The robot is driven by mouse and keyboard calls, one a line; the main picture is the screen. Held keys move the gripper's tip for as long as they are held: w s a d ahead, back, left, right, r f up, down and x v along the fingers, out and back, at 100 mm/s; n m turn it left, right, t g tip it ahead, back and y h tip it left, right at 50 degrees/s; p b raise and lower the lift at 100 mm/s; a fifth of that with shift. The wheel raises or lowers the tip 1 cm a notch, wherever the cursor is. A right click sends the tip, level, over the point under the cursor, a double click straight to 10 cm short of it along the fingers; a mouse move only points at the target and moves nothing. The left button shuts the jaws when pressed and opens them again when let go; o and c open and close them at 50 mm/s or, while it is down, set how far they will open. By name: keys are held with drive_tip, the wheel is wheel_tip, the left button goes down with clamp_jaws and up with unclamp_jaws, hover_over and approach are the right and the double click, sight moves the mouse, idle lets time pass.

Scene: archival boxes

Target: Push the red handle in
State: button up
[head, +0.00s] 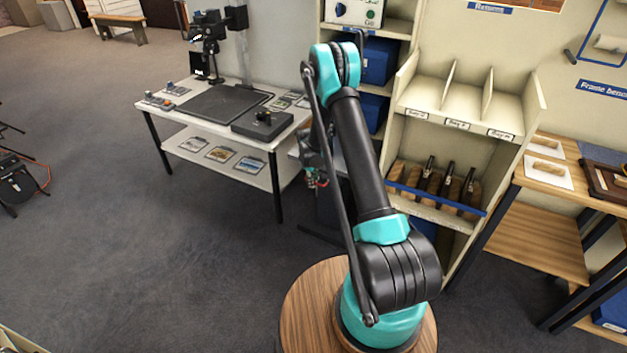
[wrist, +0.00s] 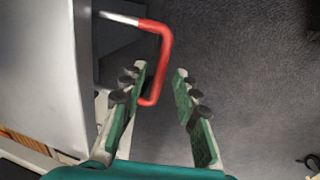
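The red handle (wrist: 165,50) shows in the wrist view as a bent red bar. A bare metal rod (wrist: 118,18) runs from its upper end toward a grey unit at the left. My gripper (wrist: 160,71) is open, with its two green-padded fingers apart. The handle's lower bent end lies by the left finger, toward the gap between the fingers; I cannot tell whether they touch. In the head view my arm hides most of the gripper, and only a little red shows beside it.
A pale panel (wrist: 40,70) fills the left of the wrist view, close to the left finger. Grey carpet (wrist: 255,80) lies open at the right. In the head view, a copy-stand table (head: 205,105) stands left of my arm and a cream shelf unit (head: 465,95) stands right.

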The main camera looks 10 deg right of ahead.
clamp_jaws()
drive_tip(key=shift+w+d, duration=0.75)
drive_tip(key=shift+w, duration=0.35)
drive_tip(key=shift+w+d, duration=0.75)
drive_tip(key=shift+w, duration=0.3)
unclamp_jaws()
drive_tip(key=shift+d, duration=0.1)
